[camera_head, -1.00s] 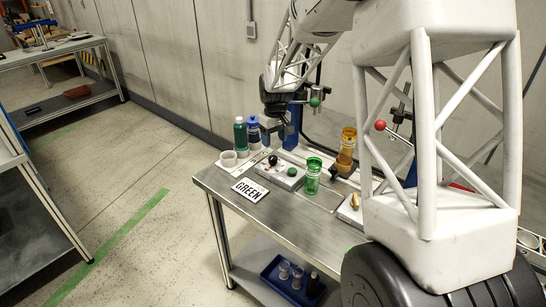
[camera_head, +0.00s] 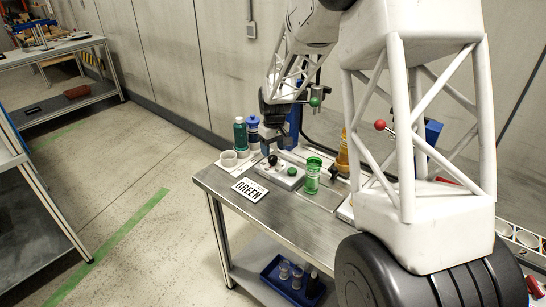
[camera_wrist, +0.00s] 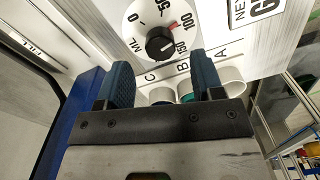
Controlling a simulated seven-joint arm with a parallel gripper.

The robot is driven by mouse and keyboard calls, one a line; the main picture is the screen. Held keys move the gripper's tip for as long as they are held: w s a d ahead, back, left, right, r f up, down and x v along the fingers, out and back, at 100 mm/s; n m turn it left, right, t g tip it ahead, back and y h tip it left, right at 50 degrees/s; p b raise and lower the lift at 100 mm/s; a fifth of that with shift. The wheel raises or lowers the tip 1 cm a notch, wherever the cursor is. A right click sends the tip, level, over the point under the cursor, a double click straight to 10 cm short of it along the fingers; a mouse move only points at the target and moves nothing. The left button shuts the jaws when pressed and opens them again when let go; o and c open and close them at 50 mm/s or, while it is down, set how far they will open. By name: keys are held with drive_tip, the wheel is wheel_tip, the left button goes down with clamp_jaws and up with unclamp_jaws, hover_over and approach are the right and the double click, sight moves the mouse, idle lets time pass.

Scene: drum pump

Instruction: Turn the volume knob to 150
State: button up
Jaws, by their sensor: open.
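The volume knob (camera_wrist: 160,43) is a black round knob on a white dial (camera_wrist: 137,18) marked ML, 0, 50, 100 and 150. A red pointer at the knob's edge points towards 100. The knob also shows in the head view as a small dark shape (camera_head: 273,160) on the panel. My gripper (camera_wrist: 163,78) is open, its two blue fingers apart with nothing between them. In the wrist view the knob appears just beyond the gap between the fingertips; I see no contact. In the head view my gripper (camera_head: 268,141) is above the knob, its fingertips hard to make out.
A green button (camera_head: 292,171) sits beside the knob. A green container (camera_head: 313,176) and an amber one (camera_head: 343,152) stand to the right. A GREEN sign (camera_head: 250,190) lies in front.

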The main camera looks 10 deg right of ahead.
sight(273, 157)
drive_tip(key=shift+f, duration=1.95)
drive_tip(key=c, duration=0.9)
drive_tip(key=shift+m, duration=0.4)
drive_tip(key=m, duration=1.3)
drive_tip(key=shift+m, duration=0.3)
